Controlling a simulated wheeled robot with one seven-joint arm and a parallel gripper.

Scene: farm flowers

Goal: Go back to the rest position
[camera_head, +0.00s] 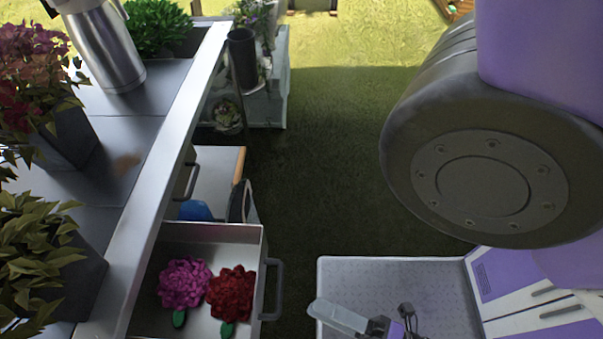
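My gripper (342,317) shows only in part at the bottom edge, just right of the open drawer. A pale finger points left; the rest is cut off, so its opening cannot be told. I see nothing held in the part that shows. The finger is apart from the drawer handle. The open drawer (205,237) holds a magenta flower (184,283) and a red flower (231,292), lying side by side with green bits below them.
A metal counter (178,125) runs along the left, bearing potted plants (70,135) and a steel flask (100,45). Another open drawer (218,170) lies beyond. A planter stand (268,95) stands at the back. Green floor (325,160) is clear in the middle.

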